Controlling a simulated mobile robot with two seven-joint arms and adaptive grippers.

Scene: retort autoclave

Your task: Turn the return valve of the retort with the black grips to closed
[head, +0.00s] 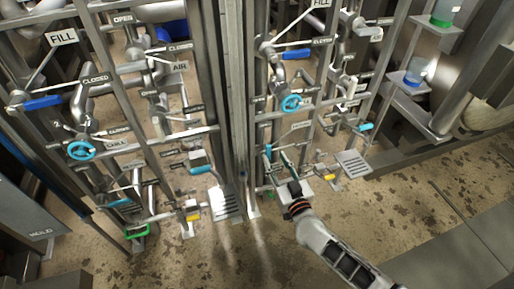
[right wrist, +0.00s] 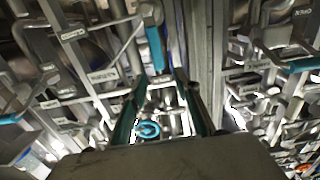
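My right gripper (head: 275,153) reaches in from the lower right to the lower pipework of the right-hand valve rack (head: 247,115). Its two fingers are apart with nothing held between them. In the right wrist view the open gripper (right wrist: 160,78) has a teal lever grip (right wrist: 154,45) just beyond its tips, and a blue handwheel (right wrist: 148,130) shows between the fingers. I cannot tell whether the fingers touch the lever. The return label is not readable, and I cannot make out which retort has black grips. My left gripper is not in view.
The left-hand rack carries blue lever grips (head: 43,103), a blue handwheel (head: 81,150) and a yellow grip (head: 193,215). Upright posts and pipes crowd the gripper. The floor in front is clear.

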